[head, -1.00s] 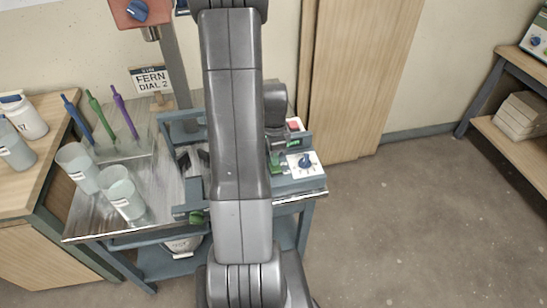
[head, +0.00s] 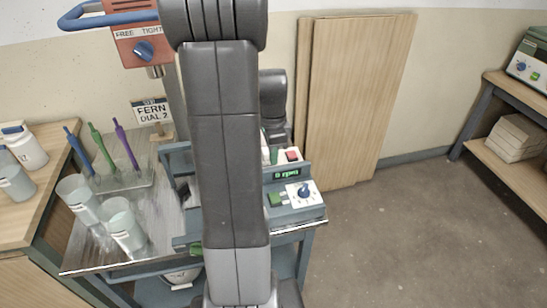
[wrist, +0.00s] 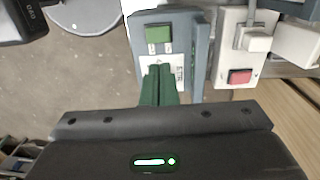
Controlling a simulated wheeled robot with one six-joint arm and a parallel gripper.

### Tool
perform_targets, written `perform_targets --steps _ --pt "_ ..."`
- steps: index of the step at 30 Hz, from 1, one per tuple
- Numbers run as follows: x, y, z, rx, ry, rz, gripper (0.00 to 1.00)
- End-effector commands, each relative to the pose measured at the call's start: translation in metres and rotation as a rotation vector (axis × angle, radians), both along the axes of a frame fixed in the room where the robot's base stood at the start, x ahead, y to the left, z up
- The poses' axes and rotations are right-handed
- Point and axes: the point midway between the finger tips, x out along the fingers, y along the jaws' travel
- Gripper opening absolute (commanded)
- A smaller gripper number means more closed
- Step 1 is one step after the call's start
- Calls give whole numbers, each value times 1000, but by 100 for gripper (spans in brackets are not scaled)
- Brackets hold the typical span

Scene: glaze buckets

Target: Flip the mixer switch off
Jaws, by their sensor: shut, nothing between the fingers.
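The mixer's control panel in the head view has a lit display (head: 288,175) reading 0 rpm, a green rocker switch (head: 275,199) and a blue dial (head: 305,192). A red button (head: 292,155) sits on a white box behind the panel. In the wrist view, a green switch (wrist: 158,34) sits on a blue-grey housing, and a red button (wrist: 240,76) is on a white box to its right. My gripper (wrist: 159,70) is shut and empty, its green fingers together over the white label plate beside the green switch. Contact cannot be told.
The metal cart top (head: 90,258) holds cups (head: 122,228) and upright coloured tools (head: 126,146) at left. A red unit (head: 140,47) with a blue handle stands above. A FERN DIAL 2 sign (head: 152,112) stands behind. The floor (head: 400,240) at right is clear.

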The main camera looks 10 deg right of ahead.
Motion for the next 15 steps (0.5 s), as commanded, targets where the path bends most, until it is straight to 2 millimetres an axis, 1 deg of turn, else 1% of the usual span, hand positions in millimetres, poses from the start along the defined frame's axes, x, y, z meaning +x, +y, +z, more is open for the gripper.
perform_targets --steps 5,15 --pt "0 0 -1 0 7 0 0" --pt "5 2 1 -5 113 1 0"
